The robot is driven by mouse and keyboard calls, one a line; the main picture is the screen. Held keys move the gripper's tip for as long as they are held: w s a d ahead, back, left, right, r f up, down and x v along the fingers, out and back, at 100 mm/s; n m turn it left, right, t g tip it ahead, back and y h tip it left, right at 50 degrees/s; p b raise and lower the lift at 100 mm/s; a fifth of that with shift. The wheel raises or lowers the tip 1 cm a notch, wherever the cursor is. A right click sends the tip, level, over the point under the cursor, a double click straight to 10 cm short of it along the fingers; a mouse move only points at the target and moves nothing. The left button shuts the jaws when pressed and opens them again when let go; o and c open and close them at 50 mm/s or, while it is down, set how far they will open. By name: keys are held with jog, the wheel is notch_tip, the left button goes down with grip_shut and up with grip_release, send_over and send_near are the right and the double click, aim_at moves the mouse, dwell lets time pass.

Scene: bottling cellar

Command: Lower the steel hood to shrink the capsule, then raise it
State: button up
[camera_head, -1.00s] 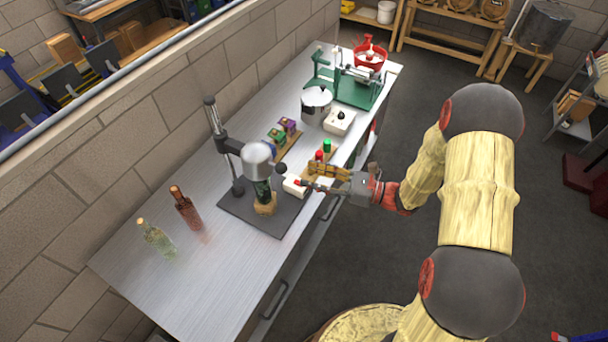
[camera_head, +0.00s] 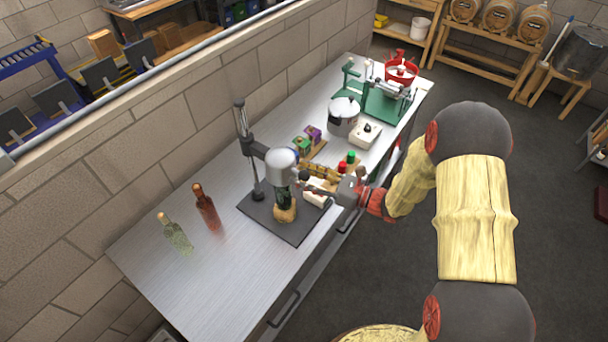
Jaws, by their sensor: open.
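The steel hood (camera_head: 281,159) is a grey dome on an arm from an upright post (camera_head: 243,130) on a dark base plate (camera_head: 268,222). A dark green bottle (camera_head: 283,195) stands below it in a wooden holder (camera_head: 285,214). The hood is directly over the bottle's top, and the capsule is not visible. A dark round knob (camera_head: 304,189) is at the right of the hood. My gripper (camera_head: 315,182) is open, close to the knob at its right. I cannot tell whether they touch. The finger tips are partly lost against the things behind.
Two loose bottles, brown (camera_head: 207,208) and clear green (camera_head: 175,232), stand to the left. Red (camera_head: 342,167) and green (camera_head: 351,157) buttons, a steel pot (camera_head: 343,115) and a green machine (camera_head: 383,105) are farther back. The front-left bench (camera_head: 190,290) is clear.

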jog(key=shift+c, duration=0.4)
grip_shut()
dwell(0.5)
